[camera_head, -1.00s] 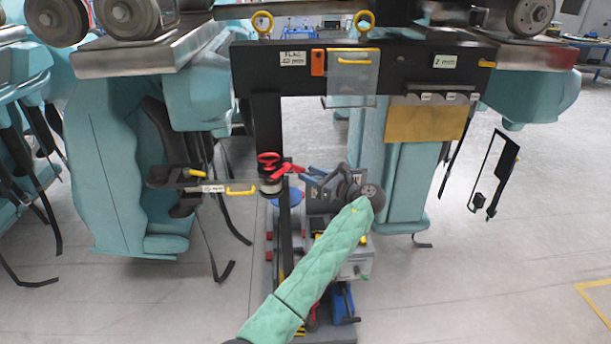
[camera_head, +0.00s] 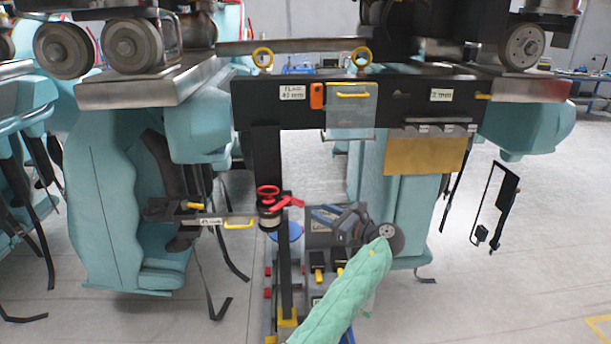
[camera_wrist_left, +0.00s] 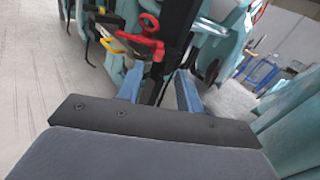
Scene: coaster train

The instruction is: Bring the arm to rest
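My left arm, in a green quilted sleeve, comes up from the bottom of the head view. Its gripper (camera_head: 322,214) points left, with two blue fingers. In the left wrist view the gripper (camera_wrist_left: 160,88) has its fingers apart and nothing between them. Beyond them stands a dark post, with a red lever (camera_wrist_left: 140,45) near the left finger's tip. In the head view the red lever (camera_head: 290,201) and red handwheel (camera_head: 268,192) sit on the post (camera_head: 268,150), left of the fingertips. A small gap seems to separate fingers and lever. My right gripper is not in view.
A black overhead beam (camera_head: 300,112) carries labels and a clear flap (camera_head: 352,118). Teal train seats (camera_head: 110,210) hang at left, and more teal seating (camera_head: 405,215) at right. A flat bracket with a yellow handle (camera_head: 238,225) reaches left from the post. Grey floor is open at right.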

